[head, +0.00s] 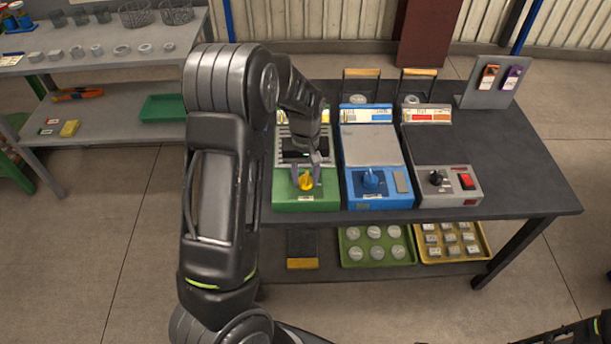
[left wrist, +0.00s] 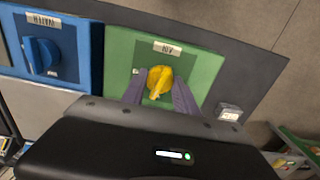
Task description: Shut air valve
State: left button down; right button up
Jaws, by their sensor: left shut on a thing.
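The air valve is a yellow knob (head: 306,181) on the front of the green unit (head: 292,203), at the left of the dark table. My left gripper (head: 306,176) reaches down over the green unit with its fingers on either side of the yellow knob. In the left wrist view the yellow knob (left wrist: 159,82) sits between the two purple-grey fingers of my left gripper (left wrist: 159,92), below a label that reads AIR. The gripper is shut on the knob. My arm hides part of the green unit in the head view. My right gripper is not in view.
The blue unit (head: 378,200) with a blue knob (head: 371,178) stands close to the right, then a grey unit (head: 440,194) with a black knob and red switch. The dark table (head: 520,170) is clear at the right. Trays (head: 352,260) lie on its lower shelf.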

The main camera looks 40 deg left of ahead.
aim_at(305, 177)
pick_arm(q)
jog(key=shift+n, duration=1.3)
jog(key=c, duration=0.9)
grip_release()
jog(key=shift+c, duration=0.2)
notch_tip(305, 177, up, 8)
jog(key=shift+f, duration=0.1)
